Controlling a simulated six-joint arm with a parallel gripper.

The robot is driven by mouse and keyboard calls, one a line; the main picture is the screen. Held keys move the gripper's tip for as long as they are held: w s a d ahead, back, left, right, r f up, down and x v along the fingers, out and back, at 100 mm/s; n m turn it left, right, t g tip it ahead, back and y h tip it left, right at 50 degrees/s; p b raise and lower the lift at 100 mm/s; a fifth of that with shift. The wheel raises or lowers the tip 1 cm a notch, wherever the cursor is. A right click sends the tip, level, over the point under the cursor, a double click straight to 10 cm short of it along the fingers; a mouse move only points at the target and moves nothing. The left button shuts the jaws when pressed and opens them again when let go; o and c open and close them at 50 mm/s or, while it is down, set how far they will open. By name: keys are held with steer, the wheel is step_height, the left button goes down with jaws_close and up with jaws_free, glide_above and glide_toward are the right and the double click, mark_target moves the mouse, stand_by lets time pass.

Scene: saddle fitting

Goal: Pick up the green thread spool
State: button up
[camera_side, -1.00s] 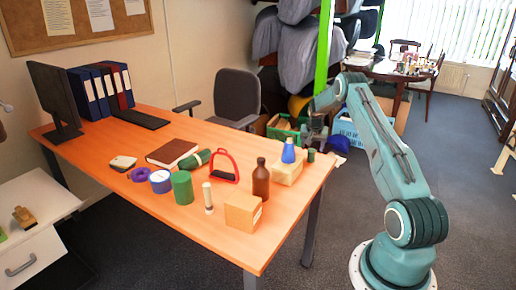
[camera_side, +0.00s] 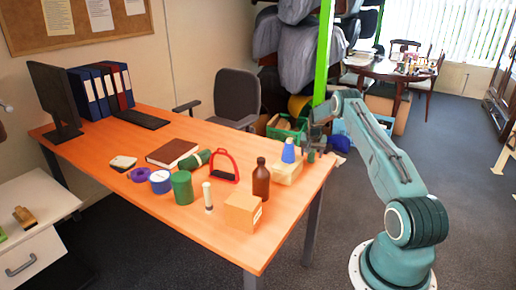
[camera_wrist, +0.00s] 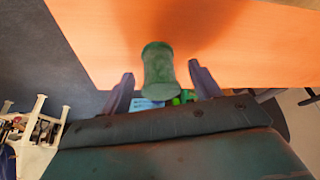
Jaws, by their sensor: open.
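The green thread spool (camera_side: 311,156) stands near the far right edge of the orange table (camera_side: 150,205), partly hidden by my gripper in the side view. In the wrist view the spool (camera_wrist: 158,66) shows a round end and a narrower waist, close to the table edge. My gripper (camera_wrist: 162,76) is open, with one finger on each side of the spool. Gaps show between the spool and both fingers, so it is not gripped. In the side view my gripper (camera_side: 318,142) is just above and around the spool.
Left of the spool, a blue cone (camera_side: 288,151) stands on a pale yellow block (camera_side: 287,174). A brown bottle (camera_side: 261,180), a red stirrup-shaped frame (camera_side: 224,168), a cardboard box (camera_side: 243,212) and a larger green cylinder (camera_side: 182,187) stand further left.

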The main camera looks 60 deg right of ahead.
stand_by(0.4)
steer(key=c, duration=1.1)
steer(key=shift+o, duration=0.2)
steer(key=shift+r, duration=0.1)
step_height(320, 180, up, 20)
stand_by(0.3)
